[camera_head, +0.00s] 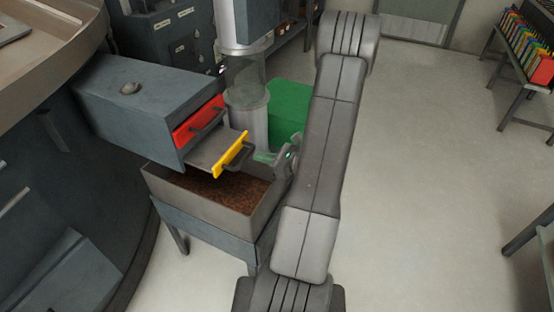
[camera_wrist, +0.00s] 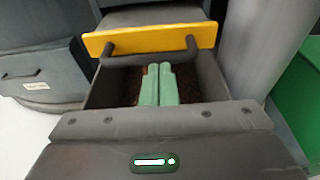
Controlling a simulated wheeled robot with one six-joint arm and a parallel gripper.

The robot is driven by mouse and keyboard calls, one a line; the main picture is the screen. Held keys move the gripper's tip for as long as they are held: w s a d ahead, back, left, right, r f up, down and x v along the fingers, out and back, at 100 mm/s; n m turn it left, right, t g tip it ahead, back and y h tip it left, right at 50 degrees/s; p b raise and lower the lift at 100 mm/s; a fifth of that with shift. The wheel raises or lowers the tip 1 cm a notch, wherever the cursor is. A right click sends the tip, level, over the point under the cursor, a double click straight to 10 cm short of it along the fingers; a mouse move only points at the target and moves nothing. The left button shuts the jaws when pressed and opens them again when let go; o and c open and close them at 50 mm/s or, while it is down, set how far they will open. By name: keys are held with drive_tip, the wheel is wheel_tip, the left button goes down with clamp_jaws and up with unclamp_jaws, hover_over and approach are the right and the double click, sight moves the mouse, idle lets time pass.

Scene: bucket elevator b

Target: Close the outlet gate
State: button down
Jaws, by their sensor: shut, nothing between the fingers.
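A blue-grey housing (camera_head: 135,95) stands at the left with a red-fronted panel (camera_head: 199,121) with a dark handle. Below it, a flat grey slide (camera_head: 214,150) sticks out of the housing, with a yellow front (camera_head: 219,168) and a dark handle (camera_head: 238,157). I take this slide as the outlet gate; it stands pulled out. The yellow front also shows across the top of the wrist view (camera_wrist: 150,40), its handle facing me. My gripper (camera_head: 262,157) has green fingers, shut and empty (camera_wrist: 158,85), just short of the handle and apart from it.
A grey bin (camera_head: 262,213) with brown grains (camera_head: 228,190) stands below the slide on a blue-grey stand. A clear and grey vertical pipe (camera_head: 252,115) and a green box (camera_head: 290,105) stand behind. Open floor (camera_head: 430,170) lies to the right.

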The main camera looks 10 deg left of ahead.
sight(236, 149)
drive_tip(key=shift+x, duration=0.85)
drive_tip(key=x, duration=0.3)
drive_tip(key=r+x, duration=0.1)
drive_tip(key=x, duration=0.1)
drive_tip(key=b+x, duration=0.1)
drive_tip(key=x, duration=0.2)
drive_tip(key=shift+w+a+r, duration=0.25)
drive_tip(key=shift+a+r, duration=0.05)
drive_tip(key=shift+a, duration=0.1)
drive_tip(key=shift+w+a, duration=0.1)
drive_tip(key=shift+a, duration=0.15)
drive_tip(key=shift+r, duration=0.15)
drive_tip(key=shift+w, duration=0.1)
